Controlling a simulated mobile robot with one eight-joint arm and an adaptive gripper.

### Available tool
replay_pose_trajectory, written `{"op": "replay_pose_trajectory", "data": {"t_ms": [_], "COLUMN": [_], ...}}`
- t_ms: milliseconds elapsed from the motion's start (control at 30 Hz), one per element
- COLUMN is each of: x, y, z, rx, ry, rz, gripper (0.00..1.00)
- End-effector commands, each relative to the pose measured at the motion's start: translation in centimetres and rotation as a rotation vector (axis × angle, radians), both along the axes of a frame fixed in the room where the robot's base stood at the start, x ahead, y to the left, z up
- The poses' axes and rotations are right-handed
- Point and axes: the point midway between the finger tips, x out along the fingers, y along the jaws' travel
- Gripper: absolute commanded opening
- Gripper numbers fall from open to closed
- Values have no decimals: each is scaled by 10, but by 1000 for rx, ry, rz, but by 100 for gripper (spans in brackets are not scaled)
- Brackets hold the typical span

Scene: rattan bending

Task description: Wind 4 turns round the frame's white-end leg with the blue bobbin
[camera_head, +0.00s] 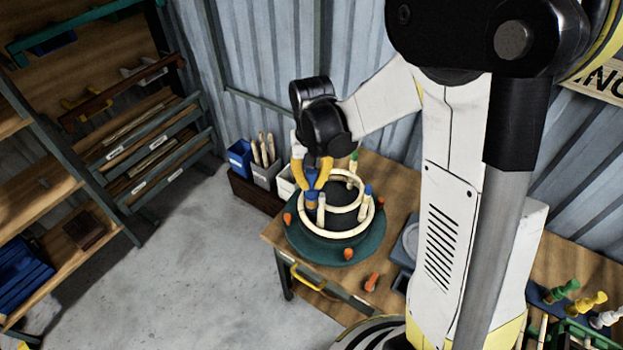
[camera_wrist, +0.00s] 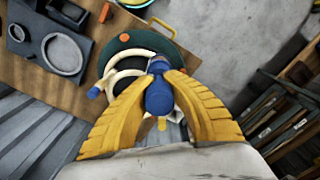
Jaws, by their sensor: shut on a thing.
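My gripper (camera_head: 318,178), with yellow fingers, is shut on the blue bobbin (camera_head: 311,199) above the left side of the frame. In the wrist view the blue bobbin (camera_wrist: 158,97) sits between both fingers. The frame (camera_head: 345,232) is pale rattan rings with upright legs on a round dark green base. A pale leg (camera_head: 321,209), seemingly the white-end one, stands just right of the bobbin; I cannot tell whether they touch. Another leg has a blue end (camera_head: 367,190), and one at the back has a green end (camera_head: 353,158). Any strand or turns are too small to tell.
Orange pegs (camera_head: 347,254) stand round the base's edge. An orange-handled tool (camera_head: 371,282) lies on the wooden bench (camera_head: 395,180). Bins (camera_head: 240,158) stand behind left. Green, yellow and white bobbins (camera_head: 590,301) stand far right. The floor at left is clear.

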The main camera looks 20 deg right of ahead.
Motion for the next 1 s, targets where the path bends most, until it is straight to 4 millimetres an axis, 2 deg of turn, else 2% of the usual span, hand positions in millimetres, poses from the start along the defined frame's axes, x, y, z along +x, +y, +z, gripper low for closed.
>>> {"op": "replay_pose_trajectory", "data": {"t_ms": [33, 100, 500, 1000], "x": [0, 0, 0, 0], "y": [0, 0, 0, 0], "z": [-13, -22, -68, -71], "rx": [0, 0, 0, 0], "ry": [0, 0, 0, 0], "rz": [0, 0, 0, 0], "gripper": [0, 0, 0, 0]}}
